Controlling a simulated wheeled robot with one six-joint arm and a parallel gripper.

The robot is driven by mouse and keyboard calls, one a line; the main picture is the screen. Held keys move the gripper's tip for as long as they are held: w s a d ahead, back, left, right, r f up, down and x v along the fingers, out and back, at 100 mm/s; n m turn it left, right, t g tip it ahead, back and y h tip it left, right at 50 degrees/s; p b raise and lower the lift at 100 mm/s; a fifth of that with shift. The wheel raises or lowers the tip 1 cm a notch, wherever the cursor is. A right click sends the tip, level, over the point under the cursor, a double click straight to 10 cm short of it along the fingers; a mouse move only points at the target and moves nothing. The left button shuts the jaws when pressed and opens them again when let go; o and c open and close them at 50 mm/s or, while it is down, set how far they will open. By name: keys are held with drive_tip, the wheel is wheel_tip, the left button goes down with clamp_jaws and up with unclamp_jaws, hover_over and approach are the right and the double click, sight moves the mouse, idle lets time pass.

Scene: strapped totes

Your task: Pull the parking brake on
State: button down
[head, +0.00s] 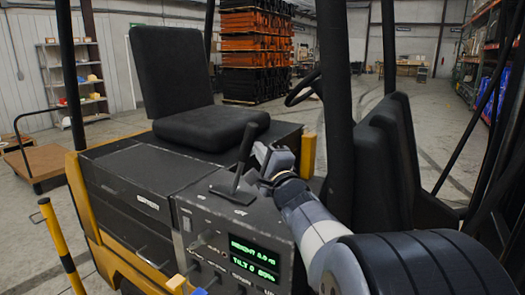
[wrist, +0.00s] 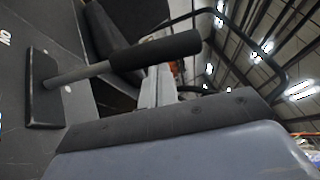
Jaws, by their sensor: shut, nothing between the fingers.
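The parking brake lever (head: 243,156) is a dark handle standing on the forklift's side console, leaning a little to the right at its top. In the wrist view its black grip (wrist: 152,56) lies across the upper middle on a grey rod, which runs left to a dark base plate (wrist: 42,88). The letters "ON" show on the panel above that plate. My gripper (head: 262,154) is shut and empty, just right of the lever in the head view. In the wrist view my gripper's grey body and dark edge fill the bottom; a gap shows between them and the grip.
The console (head: 245,240) carries a green-lit display, knobs and small switches. A black seat (head: 185,90) stands behind it, and a steering wheel (head: 302,88) is further back. A dark post (head: 338,100) rises right of my gripper. A yellow-black pole (head: 60,243) stands at left.

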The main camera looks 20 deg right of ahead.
drive_tip(key=w+a+r+p, duration=0.3)
drive_tip(key=w+a, duration=0.4)
drive_tip(key=w, duration=0.3)
drive_tip(key=shift+w+n+g+p, duration=0.2)
drive_tip(key=shift+n+g+p, duration=0.2)
drive_tip(key=shift+p, duration=0.1)
drive_tip(key=shift+r, duration=0.15)
drive_tip(key=s+f+b, duration=0.2)
drive_tip(key=s, duration=0.8)
drive_tip(key=shift+s+d+f+b, duration=0.15)
drive_tip(key=shift+s+b, duration=0.2)
drive_tip(key=shift+b, duration=0.05)
